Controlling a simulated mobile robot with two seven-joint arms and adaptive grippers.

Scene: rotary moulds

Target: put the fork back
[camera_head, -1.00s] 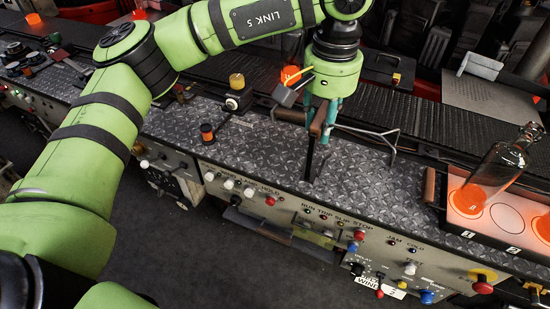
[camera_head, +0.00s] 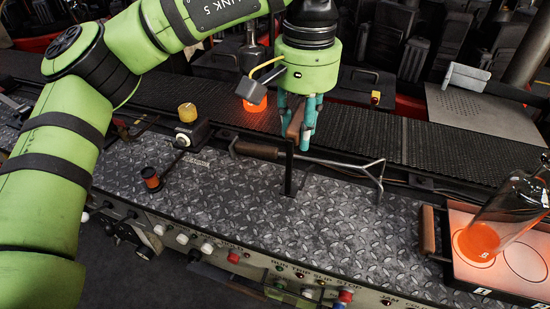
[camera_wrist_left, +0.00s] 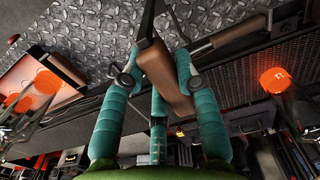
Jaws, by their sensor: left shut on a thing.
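A long tool with a forked metal end (camera_head: 379,168) and a wooden handle (camera_head: 257,150) lies along the back edge of the tread-plate deck; it looks like the fork. Its handle also shows in the wrist view (camera_wrist_left: 240,34). My left gripper (camera_head: 298,142) is shut on the brown wooden handle (camera_wrist_left: 164,72) of another tool, whose dark shaft (camera_head: 289,172) points down towards the deck. The gripper is in front of the forked tool's rod and hides part of it. I cannot tell whether the dark shaft touches the deck. My right gripper is not in view.
A flask with a glowing base (camera_head: 481,240) stands on a tray (camera_head: 430,228) at the right. A glowing orange piece (camera_head: 255,104) is at the belt (camera_head: 420,140). A yellow knob (camera_head: 187,112) and a small dark roller (camera_head: 151,178) are at the left.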

